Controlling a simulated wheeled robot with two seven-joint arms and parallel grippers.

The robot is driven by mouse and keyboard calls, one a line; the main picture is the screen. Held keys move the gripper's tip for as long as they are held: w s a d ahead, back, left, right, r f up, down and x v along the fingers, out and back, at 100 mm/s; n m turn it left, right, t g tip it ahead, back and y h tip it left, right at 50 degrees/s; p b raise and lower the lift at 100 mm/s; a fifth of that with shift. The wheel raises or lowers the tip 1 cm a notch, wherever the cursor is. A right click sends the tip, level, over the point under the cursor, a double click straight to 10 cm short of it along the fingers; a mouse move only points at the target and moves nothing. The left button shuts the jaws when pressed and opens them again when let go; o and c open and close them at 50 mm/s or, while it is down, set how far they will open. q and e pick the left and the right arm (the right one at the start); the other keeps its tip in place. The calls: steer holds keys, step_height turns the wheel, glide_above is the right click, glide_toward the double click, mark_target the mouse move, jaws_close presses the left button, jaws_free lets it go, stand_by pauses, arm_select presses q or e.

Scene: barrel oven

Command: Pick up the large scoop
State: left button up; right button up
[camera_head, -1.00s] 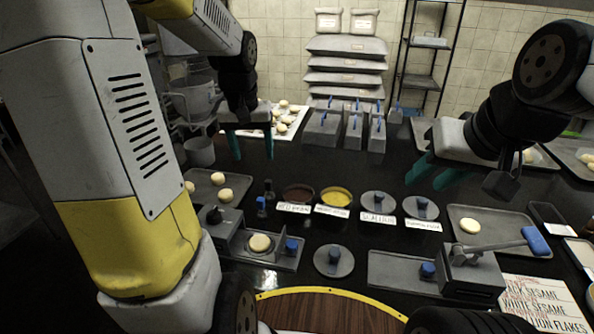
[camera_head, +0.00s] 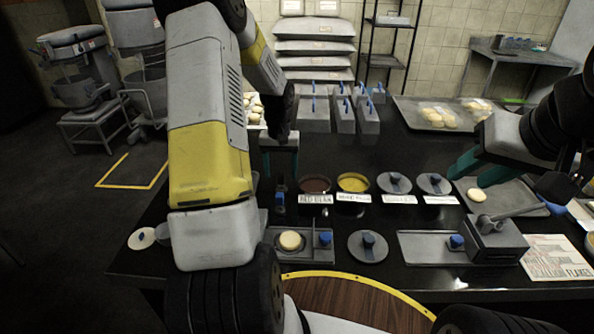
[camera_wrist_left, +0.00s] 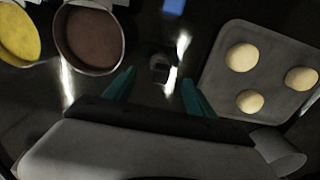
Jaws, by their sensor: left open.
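Grey bins or scoops with blue handles stand at the back of the black counter in the head view; the widest (camera_head: 313,115) is leftmost, with narrower ones (camera_head: 345,117) to its right. I cannot tell for certain which is the large scoop. My left gripper (camera_head: 280,165) is open and empty, fingers down, nearer than the widest one and left of it, not touching it. In the left wrist view its fingers (camera_wrist_left: 157,92) are apart, with a small dark bottle-like thing (camera_wrist_left: 160,66) beyond them. My right gripper (camera_head: 478,170) is open and empty, over the right side.
A brown-filled bowl (camera_head: 315,184) and a yellow-filled bowl (camera_head: 353,182) stand near the left gripper. A tray (camera_wrist_left: 222,65) with dough balls lies right in the left wrist view. A bun (camera_head: 477,195) sits under the right gripper. Counter between bowls and bins is bare.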

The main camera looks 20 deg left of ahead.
mark_target(281, 183)
arm_select(q)
steer(key=f, duration=0.5)
steer(key=shift+s+d, duration=0.1)
steer(key=shift+s, duration=0.2)
steer(key=shift+r, duration=0.1)
steer(key=c, duration=1.4)
